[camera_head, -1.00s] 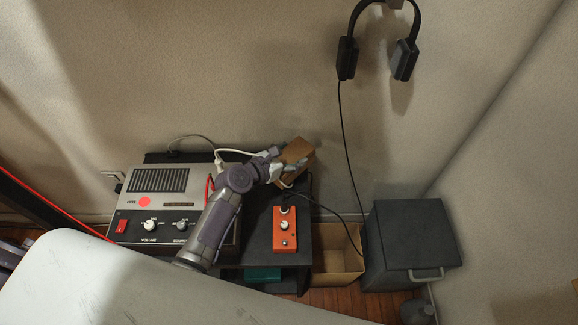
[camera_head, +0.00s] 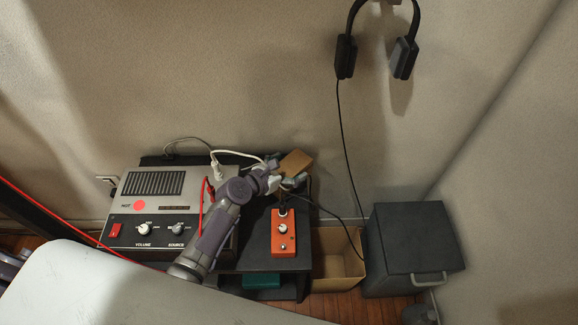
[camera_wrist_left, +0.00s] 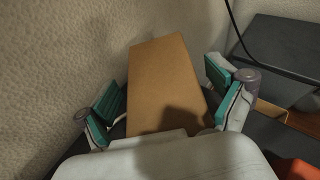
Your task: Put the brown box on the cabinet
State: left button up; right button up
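The brown box (camera_head: 297,161) is at the back right corner of the low black cabinet (camera_head: 256,238). It also fills the middle of the left wrist view (camera_wrist_left: 165,85). My left gripper (camera_head: 284,170) is around it, with one finger on each side. In the left wrist view the teal-padded fingers (camera_wrist_left: 164,92) stand apart from the box's sides, with gaps showing. The box seems to rest at the cabinet's back edge, but its underside is hidden. My right gripper is not in view.
A grey amplifier (camera_head: 152,208) and an orange pedal (camera_head: 283,238) stand on the cabinet, with cables behind them. An open cardboard bin (camera_head: 335,275) and a dark grey lidded box (camera_head: 415,240) stand to the right. Headphones (camera_head: 404,58) hang on the wall, their cord dangling.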

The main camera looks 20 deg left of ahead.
pick_arm(q)
jog(key=shift+r, duration=0.1)
jog(key=shift+s+a+r, duration=0.1)
jog(key=p+v, duration=0.2)
jog(key=v, duration=0.9)
jog(key=shift+s+a, duration=0.2)
jog(key=shift+s, duration=0.1)
jog(key=shift+r, duration=0.1)
